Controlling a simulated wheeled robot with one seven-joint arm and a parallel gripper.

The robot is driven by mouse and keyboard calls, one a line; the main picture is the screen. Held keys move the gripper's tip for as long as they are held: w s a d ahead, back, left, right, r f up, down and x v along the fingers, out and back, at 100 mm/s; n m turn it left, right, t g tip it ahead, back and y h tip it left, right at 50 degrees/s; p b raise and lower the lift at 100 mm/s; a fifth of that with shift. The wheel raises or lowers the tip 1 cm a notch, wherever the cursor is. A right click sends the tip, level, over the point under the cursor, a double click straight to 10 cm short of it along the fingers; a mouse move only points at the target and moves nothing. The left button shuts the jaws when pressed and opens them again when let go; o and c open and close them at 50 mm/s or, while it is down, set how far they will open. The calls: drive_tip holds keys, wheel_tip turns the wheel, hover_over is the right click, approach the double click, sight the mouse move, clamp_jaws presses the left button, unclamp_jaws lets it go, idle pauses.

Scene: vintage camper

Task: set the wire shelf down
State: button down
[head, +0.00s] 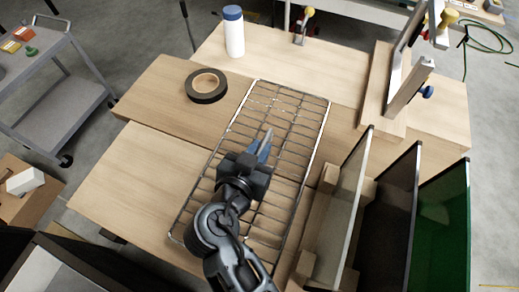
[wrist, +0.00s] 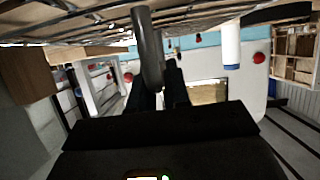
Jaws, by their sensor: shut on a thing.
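The wire shelf (head: 318,135), a long dark metal grid, extends across the wooden worktop in the head view, roughly level with it. Its near end reaches toward my arm. I cannot tell whether it touches the wood or hangs just above it. My gripper (head: 264,147) is over the middle of the grid, shut on the wire shelf; my arm hides some bars below it. In the wrist view, which is turned upside down, the shelf's wires (wrist: 75,18) run along the top, and my gripper (wrist: 165,80) reaches up toward them. The exact contact is hard to see.
A black tape roll (head: 206,86) lies left of the shelf's far end. A white bottle (head: 234,32) with a blue cap stands behind it. Upright panels (head: 347,205) stand in a rack at right, close to the shelf. The worktop's left front (head: 130,190) is clear.

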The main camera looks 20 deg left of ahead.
drive_tip(key=shift+f, duration=0.4)
drive_tip(key=c, duration=1.1)
unclamp_jaws()
drive_tip(key=shift+s, duration=0.1)
